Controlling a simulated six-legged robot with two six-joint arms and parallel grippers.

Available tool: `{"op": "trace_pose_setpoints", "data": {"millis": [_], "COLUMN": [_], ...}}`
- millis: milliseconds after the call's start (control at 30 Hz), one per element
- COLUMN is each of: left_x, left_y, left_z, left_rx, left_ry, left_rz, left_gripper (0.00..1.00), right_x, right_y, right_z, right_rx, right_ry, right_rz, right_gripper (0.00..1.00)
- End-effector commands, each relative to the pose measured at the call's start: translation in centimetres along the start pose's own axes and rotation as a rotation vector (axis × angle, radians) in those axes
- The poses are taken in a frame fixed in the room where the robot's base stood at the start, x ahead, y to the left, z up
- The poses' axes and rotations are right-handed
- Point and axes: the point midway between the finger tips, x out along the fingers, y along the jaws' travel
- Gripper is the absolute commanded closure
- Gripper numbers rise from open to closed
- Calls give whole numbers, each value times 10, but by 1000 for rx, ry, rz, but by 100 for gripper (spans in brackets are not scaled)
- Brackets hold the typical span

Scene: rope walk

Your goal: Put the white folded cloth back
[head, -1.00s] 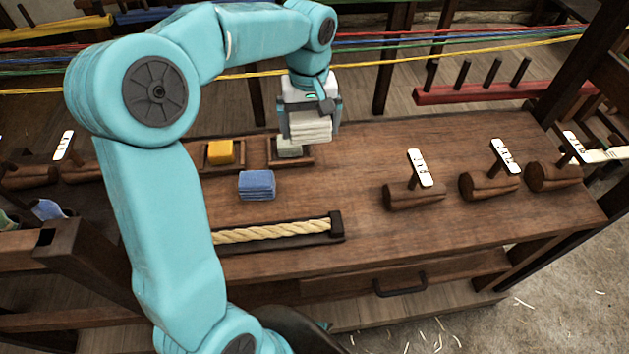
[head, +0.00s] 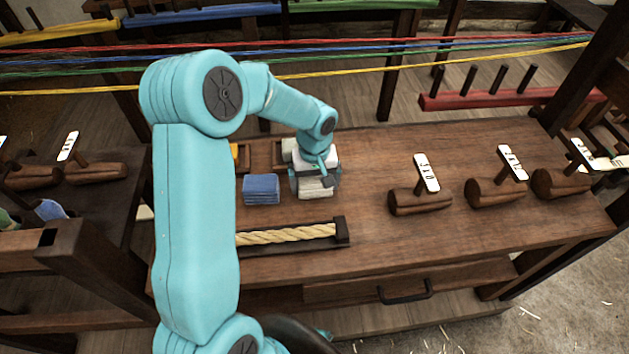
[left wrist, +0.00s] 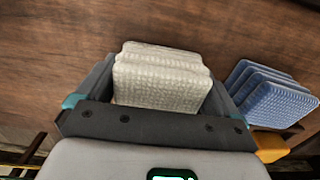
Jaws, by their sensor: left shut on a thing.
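The white folded cloth (head: 316,190) is between the fingers of my left gripper (head: 314,182), low over the bench just right of the blue folded cloth (head: 262,188). My left gripper is shut on it. In the left wrist view the white cloth (left wrist: 160,80) shows its stacked folds between the two fingers, with the blue cloth (left wrist: 272,95) to the right. I cannot tell whether the white cloth touches the bench top. My right gripper is not in view.
Behind the gripper, a pale block (head: 289,146) sits in a small wooden tray, partly hidden. A yellow block (left wrist: 270,146) is beside it. A rope (head: 285,234) lies in a dark holder in front. The bench between is clear.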

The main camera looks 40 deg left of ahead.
Motion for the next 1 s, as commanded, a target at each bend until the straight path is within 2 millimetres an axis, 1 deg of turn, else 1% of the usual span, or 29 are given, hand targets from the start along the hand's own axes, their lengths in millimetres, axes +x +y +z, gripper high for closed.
{"op": "trace_pose_setpoints", "data": {"millis": [167,267,300,333,533,633,667,767,1000], "left_x": [0,4,4,2,2,-5,-8,-27,-84], "left_y": [0,0,0,0,0,0,0,0,0], "left_z": [0,0,0,0,0,0,0,-1,-1], "left_rx": [0,0,0,0,0,0,-1,-1,0], "left_ry": [0,0,0,0,0,1,2,4,4], "left_rz": [0,0,-1,-1,-1,0,0,1,2], "left_gripper": [30,30,2,0,0,0,0,0,0], "right_x": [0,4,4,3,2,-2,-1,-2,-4], "right_y": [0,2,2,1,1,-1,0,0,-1], "right_z": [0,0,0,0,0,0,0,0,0], "right_rx": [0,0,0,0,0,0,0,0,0], "right_ry": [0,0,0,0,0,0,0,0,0], "right_rz": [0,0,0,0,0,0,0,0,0], "right_gripper": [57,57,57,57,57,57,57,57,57]}}
